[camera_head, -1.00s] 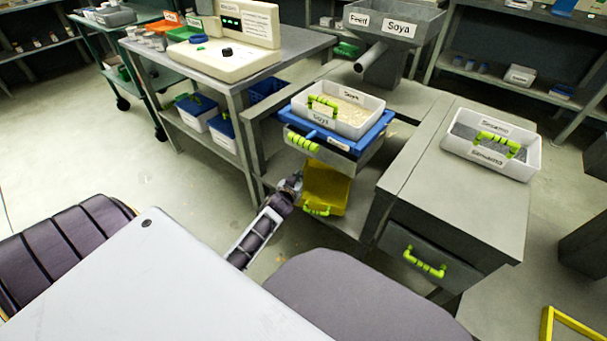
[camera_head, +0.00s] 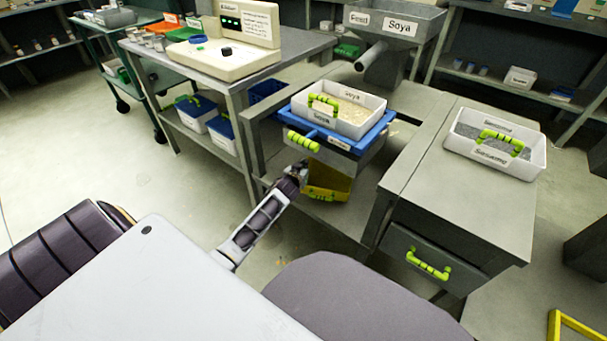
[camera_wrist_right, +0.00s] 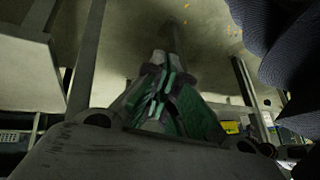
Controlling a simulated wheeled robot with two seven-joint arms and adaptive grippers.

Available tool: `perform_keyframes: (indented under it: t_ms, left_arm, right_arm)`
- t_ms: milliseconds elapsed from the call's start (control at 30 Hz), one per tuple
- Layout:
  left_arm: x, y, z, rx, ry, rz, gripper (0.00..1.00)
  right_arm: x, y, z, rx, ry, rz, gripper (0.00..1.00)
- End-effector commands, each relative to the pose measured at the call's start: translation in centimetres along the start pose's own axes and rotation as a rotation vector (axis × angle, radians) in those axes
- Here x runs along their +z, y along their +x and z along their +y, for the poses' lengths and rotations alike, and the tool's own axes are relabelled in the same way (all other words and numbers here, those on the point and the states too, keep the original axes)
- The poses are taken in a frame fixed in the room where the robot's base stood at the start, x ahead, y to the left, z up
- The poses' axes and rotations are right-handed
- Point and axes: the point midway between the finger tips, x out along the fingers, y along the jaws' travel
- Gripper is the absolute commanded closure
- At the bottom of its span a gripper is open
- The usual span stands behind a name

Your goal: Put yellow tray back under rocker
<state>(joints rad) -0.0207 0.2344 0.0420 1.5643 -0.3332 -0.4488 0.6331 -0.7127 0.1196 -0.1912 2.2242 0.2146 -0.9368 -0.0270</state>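The yellow tray (camera_head: 328,180) is under the rocker, low between the table frames, with its green handle at the front. The rocker has a blue frame (camera_head: 358,146) and bears a white Soya tray (camera_head: 352,122). My left gripper (camera_head: 299,170) is at the yellow tray's left edge, just below the rocker; its fingers are too small and partly hidden to show whether they grip it. My right gripper (camera_wrist_right: 165,75) shows in the right wrist view with its green-padded fingers together and nothing visible between them. It is out of the head view.
A control-panel table (camera_head: 290,48) stands at the left with blue-lidded boxes below. A grey cabinet (camera_head: 440,185) at the right bears a white tray (camera_head: 540,165). A feed hopper (camera_head: 395,50) is behind the rocker. A yellow frame (camera_head: 575,325) is at lower right.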

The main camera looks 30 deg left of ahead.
Motion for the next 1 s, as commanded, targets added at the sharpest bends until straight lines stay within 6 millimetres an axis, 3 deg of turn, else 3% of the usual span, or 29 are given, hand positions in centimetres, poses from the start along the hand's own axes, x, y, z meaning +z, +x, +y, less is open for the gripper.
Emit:
perform_keyframes:
  t_ms: [300, 433, 600, 1000]
  left_arm:
    - [0.8, 0.4, 0.0, 0.000, 0.000, 0.001, 1.00]
    - [1.9, 0.8, 0.0, 0.000, 0.000, 0.001, 1.00]
    - [2.9, 1.2, 0.0, 0.001, 0.000, 0.002, 1.00]
    - [3.1, 1.3, 0.0, 0.001, 0.000, 0.002, 1.00]
  right_arm:
    - [-0.2, 0.6, 0.0, -0.007, 0.004, 0.022, 1.00]
    - [1.3, 2.1, 0.1, -0.017, 0.026, 0.036, 1.00]
    - [1.4, 2.6, 0.2, -0.025, 0.023, 0.046, 1.00]
    - [1.3, 2.7, 0.2, -0.029, 0.022, 0.051, 1.00]
